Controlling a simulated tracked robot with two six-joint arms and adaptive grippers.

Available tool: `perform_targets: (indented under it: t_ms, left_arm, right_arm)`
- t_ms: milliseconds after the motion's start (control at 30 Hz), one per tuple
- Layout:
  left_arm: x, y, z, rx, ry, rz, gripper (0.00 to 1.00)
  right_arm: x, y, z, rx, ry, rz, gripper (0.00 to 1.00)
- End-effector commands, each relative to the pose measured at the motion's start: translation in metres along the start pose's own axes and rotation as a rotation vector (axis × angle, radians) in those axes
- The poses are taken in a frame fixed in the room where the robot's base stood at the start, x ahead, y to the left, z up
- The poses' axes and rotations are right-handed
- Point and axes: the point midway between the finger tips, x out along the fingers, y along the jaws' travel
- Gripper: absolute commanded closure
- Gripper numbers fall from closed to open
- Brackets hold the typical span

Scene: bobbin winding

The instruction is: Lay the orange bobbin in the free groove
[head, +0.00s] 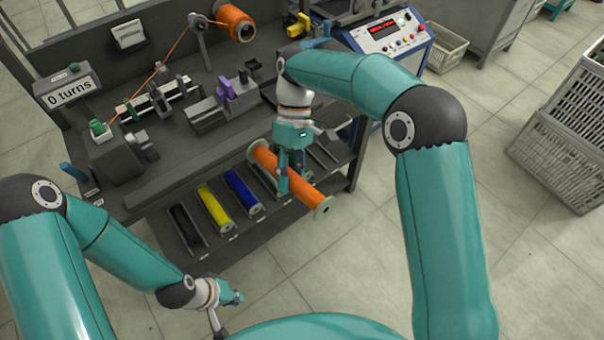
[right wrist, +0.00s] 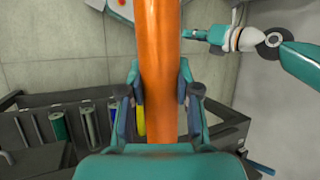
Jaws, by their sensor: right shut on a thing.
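The orange bobbin (head: 312,191), a long spool with pale end flanges, is held at a slant above the lower shelf in the head view. My right gripper (head: 284,184) is shut around its middle. In the right wrist view the orange bobbin (right wrist: 161,70) runs lengthwise between the two fingers. Below it a rack holds a black bobbin (head: 187,227), a yellow bobbin (head: 215,208) and a blue bobbin (head: 243,192) in grooves. The orange bobbin and my right gripper partly hide the grooves to the right. My left gripper (head: 232,298) hangs low at the front, away from the rack; its finger opening is unclear.
The winding bench (head: 170,180) stands above the rack, with an orange thread spool (head: 235,23) at its back and a "0 turns" sign (head: 70,92). A control box (head: 385,35) stands at the back right. Grey crates (head: 560,150) stand far right. The floor in front is clear.

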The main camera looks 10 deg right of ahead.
Motion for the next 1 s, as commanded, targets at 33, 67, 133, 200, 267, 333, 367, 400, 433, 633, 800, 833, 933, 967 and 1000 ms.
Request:
perform_targets:
  t_ms: [33,67,133,200,267,333,367,400,433,633,800,833,933,967,1000]
  left_arm:
    - [0.000,0.000,0.000,0.000,0.000,0.000,0.78]
    - [0.000,0.000,0.000,0.000,0.000,0.000,0.73]
    - [-0.001,0.000,0.000,0.008,0.000,0.000,0.62]
    - [-0.001,0.001,0.000,0.038,-0.002,0.004,0.50]
    - [-0.001,0.004,0.001,0.082,-0.002,0.016,0.40]
    - [0.000,0.009,-0.001,0.155,0.000,0.037,0.37]
    - [0.000,0.011,-0.002,0.194,0.002,0.049,0.37]
    - [0.000,0.015,-0.003,0.254,0.006,0.065,0.37]
    - [0.000,0.018,-0.004,0.304,0.010,0.080,0.37]
    - [-0.015,0.044,-0.030,0.724,0.100,0.167,0.37]
    - [-0.041,0.071,-0.059,1.140,0.213,0.197,0.37]
    - [-0.047,0.075,-0.064,1.216,0.234,0.196,0.37]
    - [-0.068,0.091,-0.080,1.471,0.304,0.181,0.37]
    - [-0.075,0.096,-0.085,1.549,0.325,0.172,0.37]
    - [-0.085,0.102,-0.090,1.654,0.352,0.158,0.37]
  right_arm:
    - [-0.001,-0.003,-0.001,-0.010,-0.005,0.005,1.00]
    - [-0.001,-0.004,-0.001,-0.013,-0.007,0.006,1.00]
    - [-0.001,-0.005,-0.001,-0.017,-0.009,0.007,1.00]
    - [-0.001,-0.005,-0.001,-0.017,-0.009,0.007,1.00]
    - [-0.002,-0.005,-0.001,-0.017,-0.008,0.007,1.00]
    - [-0.002,-0.005,-0.001,-0.016,-0.008,0.007,1.00]
    - [-0.002,-0.005,-0.001,-0.016,-0.008,0.007,1.00]
    - [-0.002,-0.005,-0.001,-0.016,-0.008,0.006,1.00]
    - [-0.002,-0.005,-0.001,-0.016,-0.008,0.006,1.00]
    - [-0.002,-0.005,-0.001,-0.015,-0.007,0.006,1.00]
    - [-0.002,-0.005,-0.001,-0.015,-0.007,0.006,1.00]
    - [-0.002,-0.005,-0.001,-0.015,-0.007,0.006,1.00]
    - [-0.002,-0.005,-0.001,-0.015,-0.007,0.006,1.00]
    - [-0.002,-0.005,-0.001,-0.015,-0.007,0.006,1.00]
    - [-0.002,-0.005,-0.001,-0.015,-0.007,0.006,1.00]
